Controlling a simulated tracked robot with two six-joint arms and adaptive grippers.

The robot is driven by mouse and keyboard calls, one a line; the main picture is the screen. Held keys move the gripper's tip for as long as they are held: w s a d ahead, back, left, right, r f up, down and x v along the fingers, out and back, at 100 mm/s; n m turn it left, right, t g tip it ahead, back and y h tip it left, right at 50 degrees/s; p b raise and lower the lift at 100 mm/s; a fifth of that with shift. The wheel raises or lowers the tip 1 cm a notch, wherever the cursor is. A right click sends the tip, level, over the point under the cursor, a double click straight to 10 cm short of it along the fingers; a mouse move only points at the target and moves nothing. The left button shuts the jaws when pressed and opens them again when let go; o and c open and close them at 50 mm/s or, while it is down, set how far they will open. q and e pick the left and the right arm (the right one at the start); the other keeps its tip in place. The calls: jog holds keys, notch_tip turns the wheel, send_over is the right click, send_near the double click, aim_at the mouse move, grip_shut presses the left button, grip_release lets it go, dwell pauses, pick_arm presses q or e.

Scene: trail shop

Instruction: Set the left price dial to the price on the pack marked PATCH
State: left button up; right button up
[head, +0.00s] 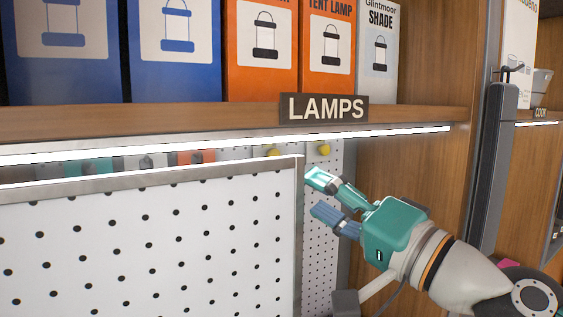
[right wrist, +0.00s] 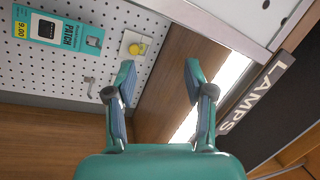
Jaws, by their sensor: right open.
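The PATCH pack (right wrist: 62,32), teal with a dark picture, hangs on the back pegboard in the right wrist view. Its yellow tag (right wrist: 20,22) reads 9.00. I cannot make out a price dial with numbers in either view. A yellow knob (right wrist: 137,48) on a pale plate sits beside the pack; I cannot tell what it is for. In the head view a yellow knob (head: 324,149) shows right of the front panel's edge. My right gripper (head: 321,195) is open and empty, just right of that edge and below the shelf. My left gripper is not in view.
A white perforated panel (head: 150,245) with a metal frame stands in front and hides most of the back pegboard. The LAMPS shelf (head: 200,115) with boxed lamps (head: 260,50) and a light strip (head: 390,132) runs above. A grey post (head: 490,165) stands at right.

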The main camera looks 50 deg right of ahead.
jog(key=n+y, duration=0.1)
jog(key=n, duration=0.2)
jog(key=n+g+h+b, duration=0.3)
jog(key=n+h, duration=0.1)
jog(key=n, duration=0.4)
send_near(275, 154)
jog(key=shift+m, duration=0.3)
jog(key=p+x, duration=0.2)
jog(key=x, duration=0.6)
jog(key=shift+w+d+p, duration=0.15)
jog(key=shift+w+p, duration=0.15)
jog(key=shift+w, duration=0.05)
grip_shut()
